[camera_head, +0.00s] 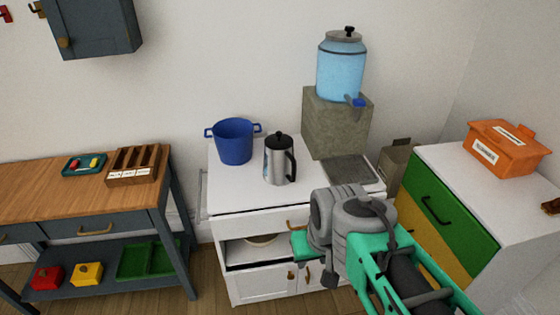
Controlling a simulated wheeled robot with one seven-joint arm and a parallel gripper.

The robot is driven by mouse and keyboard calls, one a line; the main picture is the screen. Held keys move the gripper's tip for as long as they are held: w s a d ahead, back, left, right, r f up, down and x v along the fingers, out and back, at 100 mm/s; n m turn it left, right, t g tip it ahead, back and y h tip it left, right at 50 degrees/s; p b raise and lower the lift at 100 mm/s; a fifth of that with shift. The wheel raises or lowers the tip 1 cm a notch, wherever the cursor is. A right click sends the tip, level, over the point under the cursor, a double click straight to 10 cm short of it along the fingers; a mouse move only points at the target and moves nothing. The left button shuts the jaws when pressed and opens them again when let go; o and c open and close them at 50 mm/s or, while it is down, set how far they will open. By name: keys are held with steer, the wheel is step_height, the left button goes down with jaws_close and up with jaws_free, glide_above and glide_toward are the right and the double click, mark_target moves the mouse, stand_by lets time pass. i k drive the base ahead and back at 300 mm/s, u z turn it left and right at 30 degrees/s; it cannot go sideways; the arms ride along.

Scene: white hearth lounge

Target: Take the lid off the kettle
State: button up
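The kettle (276,168) is a silver, upright pot with a black handle on its right side. It stands on the white cabinet top near the middle of the picture. Its black lid (279,139), with a small knob, sits on top of it. My gripper (302,258) is in front of the cabinet, below and to the right of the kettle, and apart from it. My arm's grey and green links partly hide the gripper, and its fingers are not clear enough to tell open from shut.
A blue pot (235,145) stands left of the kettle. A stone block (334,132) bearing a blue water dispenser (340,72) stands behind it to the right. The white cabinet top (231,193) is clear at its front left. A wooden table (55,195) is at left, an orange box (507,150) at right.

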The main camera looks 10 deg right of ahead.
mark_target(278, 141)
steer(key=z, duration=0.2)
steer(key=k, duration=0.35)
steer(key=u, duration=1.15)
steer(key=i, duration=0.9)
steer(key=z, duration=0.55)
steer(key=i, duration=0.8)
steer(key=z, duration=0.75)
